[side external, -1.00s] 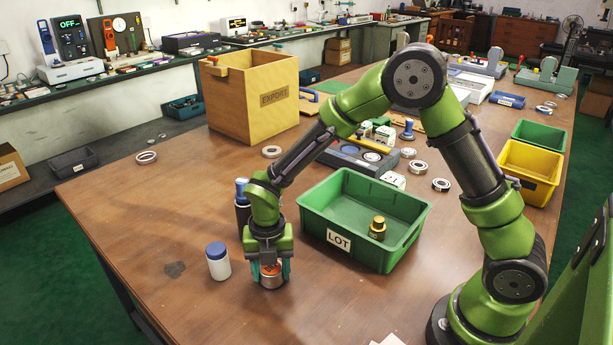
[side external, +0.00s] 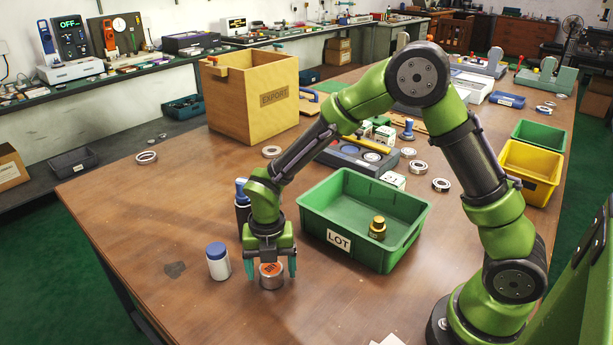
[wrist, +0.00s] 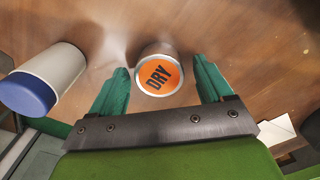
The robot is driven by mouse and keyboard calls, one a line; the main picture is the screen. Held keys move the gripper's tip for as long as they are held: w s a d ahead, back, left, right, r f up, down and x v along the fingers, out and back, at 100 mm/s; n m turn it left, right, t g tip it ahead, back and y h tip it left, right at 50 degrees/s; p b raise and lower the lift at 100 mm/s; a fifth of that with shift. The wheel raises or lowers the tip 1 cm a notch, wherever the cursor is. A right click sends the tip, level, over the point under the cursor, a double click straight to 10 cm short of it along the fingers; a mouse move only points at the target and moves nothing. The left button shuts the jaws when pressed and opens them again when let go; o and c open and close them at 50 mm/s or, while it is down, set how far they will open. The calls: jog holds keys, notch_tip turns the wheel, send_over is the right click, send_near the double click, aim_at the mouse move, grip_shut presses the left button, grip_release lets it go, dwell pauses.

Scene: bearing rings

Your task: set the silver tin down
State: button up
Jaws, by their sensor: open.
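The silver tin (side external: 271,277) stands upright on the brown table, left of the green LOT bin. In the wrist view the tin (wrist: 159,75) shows an orange lid marked DRY. My gripper (side external: 271,274) is over the tin with its teal fingers open. In the wrist view the fingers of my gripper (wrist: 163,82) are on either side of the tin, with a gap on both sides.
A white bottle with a blue cap (side external: 218,261) stands close on the left. A dark bottle with a blue top (side external: 242,200) is behind my gripper. The green LOT bin (side external: 318,234), holding a brass-coloured piece (side external: 377,228), is to the right. The table's front left is clear.

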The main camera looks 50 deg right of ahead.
notch_tip(320, 180, up, 10)
notch_tip(320, 180, up, 6)
jog(key=m+t, duration=0.2)
jog(key=m, duration=0.5)
send_over(271, 268)
jog(key=s+d, duration=0.3)
jog(key=s+d+r+m+t+y, duration=0.1)
jog(key=s+m, duration=0.5)
jog(key=m, duration=0.6)
jog(key=s+d+r+m+t+y, duration=0.1)
jog(key=s+d+r+m+t, duration=0.3)
jog(key=m, duration=0.8)
jog(key=s+d+r, duration=0.1)
jog(key=s+r, duration=0.1)
jog(key=shift+s, duration=0.3)
